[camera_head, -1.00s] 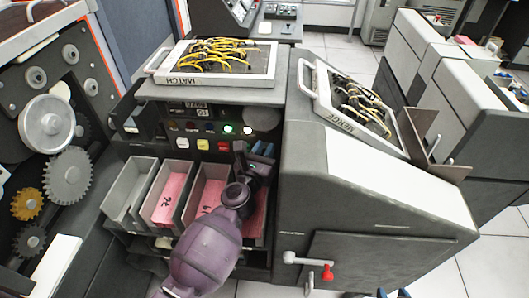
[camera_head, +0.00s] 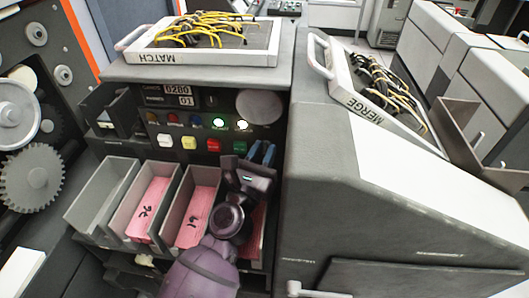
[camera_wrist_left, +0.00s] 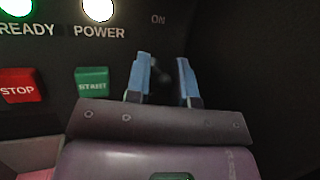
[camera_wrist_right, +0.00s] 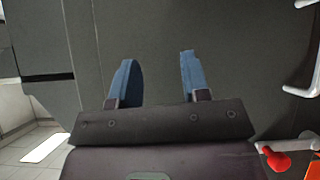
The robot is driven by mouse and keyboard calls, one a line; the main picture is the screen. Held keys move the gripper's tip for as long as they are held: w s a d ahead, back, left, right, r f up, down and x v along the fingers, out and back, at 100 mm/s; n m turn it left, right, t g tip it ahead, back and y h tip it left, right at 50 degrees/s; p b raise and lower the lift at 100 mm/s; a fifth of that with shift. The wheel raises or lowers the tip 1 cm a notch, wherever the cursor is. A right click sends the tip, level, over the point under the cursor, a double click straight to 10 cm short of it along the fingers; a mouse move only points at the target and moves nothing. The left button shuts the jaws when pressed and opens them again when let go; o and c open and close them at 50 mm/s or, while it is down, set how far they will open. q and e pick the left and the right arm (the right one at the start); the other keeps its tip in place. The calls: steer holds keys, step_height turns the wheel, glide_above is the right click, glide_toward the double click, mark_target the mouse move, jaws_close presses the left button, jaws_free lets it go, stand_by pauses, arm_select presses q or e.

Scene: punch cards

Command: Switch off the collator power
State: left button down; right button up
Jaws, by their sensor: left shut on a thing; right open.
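The collator's control panel (camera_head: 205,130) has a lit green READY lamp (camera_wrist_left: 17,6) and a lit white POWER lamp (camera_wrist_left: 98,9). In the left wrist view, a small dark power switch (camera_wrist_left: 161,78) sits below an ON label (camera_wrist_left: 158,19), right of the green START button (camera_wrist_left: 92,82). My left gripper (camera_wrist_left: 162,75) has its blue fingers on either side of this switch and is shut on it. In the head view my left gripper (camera_head: 262,152) hides the switch. My right gripper (camera_wrist_right: 156,78) is open and empty before a grey surface, seen only in its wrist view.
Card bins (camera_head: 105,198) with pink cards stand below the panel. The MATCH plugboard (camera_head: 200,58) lies on top and the MERGE plugboard (camera_head: 352,100) to its right. A red knob (camera_wrist_right: 279,160) on a white crank is near my right gripper.

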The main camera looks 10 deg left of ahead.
arm_select(q)
steer(key=shift+d+f+t+b, duration=0.2)
steer(key=shift+f+t+b, duration=0.1)
steer(key=shift+b, duration=0.9)
steer(key=shift+r+b, duration=0.2)
steer(key=shift+b, duration=0.2)
steer(key=shift+r+h, duration=0.15)
steer(key=shift+h, duration=0.15)
arm_select(e)
step_height(320, 180, down, 3)
steer(key=shift+s+f+g, duration=0.1)
steer(key=shift+s+g, duration=0.05)
steer(key=shift+g, duration=0.15)
arm_select(q)
steer(key=shift+s, duration=0.1)
steer(key=c, duration=1)
jaws_free()
steer(key=shift+c, duration=0.2)
arm_select(e)
steer(key=shift+s+d+f, duration=0.1)
steer(key=shift+s, duration=0.05)
arm_select(q)
steer(key=shift+a+f, duration=0.1)
steer(key=shift+f, duration=0.1)
